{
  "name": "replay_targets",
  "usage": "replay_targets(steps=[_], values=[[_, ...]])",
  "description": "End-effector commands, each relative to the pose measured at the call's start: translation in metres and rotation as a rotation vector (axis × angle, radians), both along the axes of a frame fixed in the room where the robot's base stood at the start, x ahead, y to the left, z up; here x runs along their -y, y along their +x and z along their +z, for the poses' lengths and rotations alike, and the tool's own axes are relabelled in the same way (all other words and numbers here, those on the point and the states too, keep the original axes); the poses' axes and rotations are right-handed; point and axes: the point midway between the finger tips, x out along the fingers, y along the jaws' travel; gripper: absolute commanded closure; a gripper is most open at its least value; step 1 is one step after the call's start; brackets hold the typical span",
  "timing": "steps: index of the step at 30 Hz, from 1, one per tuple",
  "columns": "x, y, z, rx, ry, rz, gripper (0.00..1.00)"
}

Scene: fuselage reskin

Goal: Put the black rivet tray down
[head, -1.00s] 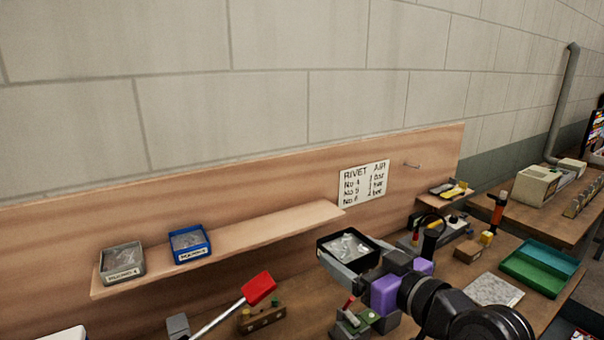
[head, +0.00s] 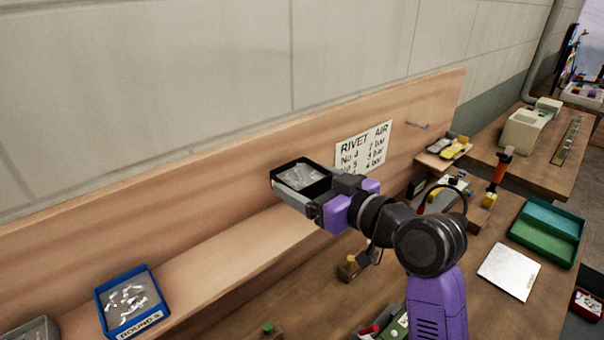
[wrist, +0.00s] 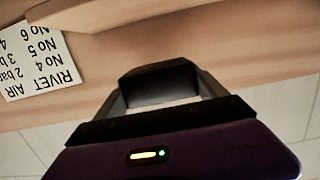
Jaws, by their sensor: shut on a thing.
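The black rivet tray (head: 303,178), with pale rivets in it, is in my gripper (head: 312,198) in the head view. My gripper is shut on the tray's near wall and holds it up in front of the wooden back panel, above the right part of the wooden shelf (head: 215,262). In the wrist view, a dark block-like part of the tray (wrist: 160,84) shows between the fingers. The gap between tray and shelf is hard to judge.
A blue tray (head: 130,300) of rivets stands on the shelf at left, with a grey tray (head: 35,331) beyond it. Shelf space right of the blue tray is clear. A rivet sign (head: 363,147) hangs on the back panel (head: 420,105). Green trays (head: 545,235) lie at right.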

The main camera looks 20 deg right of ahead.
Motion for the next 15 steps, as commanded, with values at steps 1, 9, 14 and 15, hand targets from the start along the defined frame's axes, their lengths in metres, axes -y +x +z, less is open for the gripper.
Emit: replay_targets(steps=[1, 9, 14, 15], values=[[0.0, 0.0, -0.002, 0.0, 0.001, 0.0, 0.76], [0.0, 0.0, -0.025, 0.0, 0.002, 0.0, 0.76], [0.0, 0.0, -0.044, 0.001, 0.0, 0.0, 0.76], [0.0, 0.0, -0.049, 0.001, 0.0, 0.0, 0.76]])
